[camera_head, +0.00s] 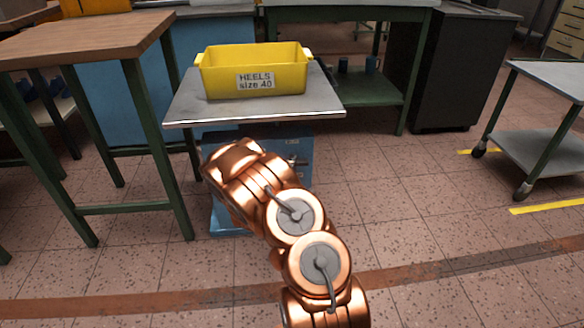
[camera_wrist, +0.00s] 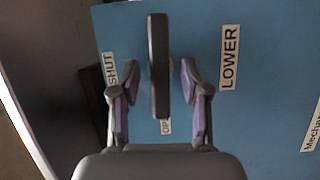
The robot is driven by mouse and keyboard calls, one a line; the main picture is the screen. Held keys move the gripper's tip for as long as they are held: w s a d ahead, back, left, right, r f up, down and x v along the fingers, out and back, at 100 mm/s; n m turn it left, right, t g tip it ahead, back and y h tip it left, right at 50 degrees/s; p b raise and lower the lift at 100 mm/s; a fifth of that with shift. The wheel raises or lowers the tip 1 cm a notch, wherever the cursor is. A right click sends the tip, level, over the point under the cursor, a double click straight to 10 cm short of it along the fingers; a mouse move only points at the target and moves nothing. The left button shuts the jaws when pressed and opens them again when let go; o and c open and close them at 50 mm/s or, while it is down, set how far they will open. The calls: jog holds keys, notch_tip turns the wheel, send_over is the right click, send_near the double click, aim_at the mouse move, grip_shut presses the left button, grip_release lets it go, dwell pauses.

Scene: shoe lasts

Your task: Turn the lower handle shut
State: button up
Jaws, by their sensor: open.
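The lower handle (camera_wrist: 158,50) is a dark grey bar in the wrist view, standing upright in the picture in front of a blue panel (camera_wrist: 195,30). Its bottom end points toward the partly hidden OPEN label (camera_wrist: 166,127). The SHUT label (camera_wrist: 109,70) is to its left and the LOWER label (camera_wrist: 230,57) to its right. My gripper (camera_wrist: 158,82) is open, with one finger on each side of the bar. Gaps show between the fingers and the bar. In the head view my arm hides the gripper and much of the blue cabinet (camera_head: 300,142).
A grey tabletop (camera_head: 190,112) with a yellow HEELS bin (camera_head: 225,75) overhangs the blue cabinet. A wooden workbench (camera_head: 85,38) with green legs stands at left, a grey cart (camera_head: 535,150) at right. The floor between the cabinet and the cart is clear.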

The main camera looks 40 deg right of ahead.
grip_shut()
jog(key=shift+r+p, duration=0.15)
jog(key=shift+p, duration=0.2)
jog(key=m+y+p, duration=0.2)
jog(key=m+p, duration=0.1)
jog(key=m, duration=0.1)
jog(key=m+t+y+p, duration=0.1)
jog(key=m+y+p, duration=0.1)
jog(key=m+p, duration=0.1)
jog(key=m+y+p, duration=0.3)
jog(key=m, duration=0.2)
jog(key=shift+s+d+r+m+t, duration=0.15)
jog(key=shift+d+r+m+t, duration=0.15)
jog(key=shift+d+r+t, duration=0.1)
dwell(0.4)
dwell(0.4)
grip_release()
jog(key=shift+a+f, duration=0.1)
jog(key=shift+f, duration=0.05)
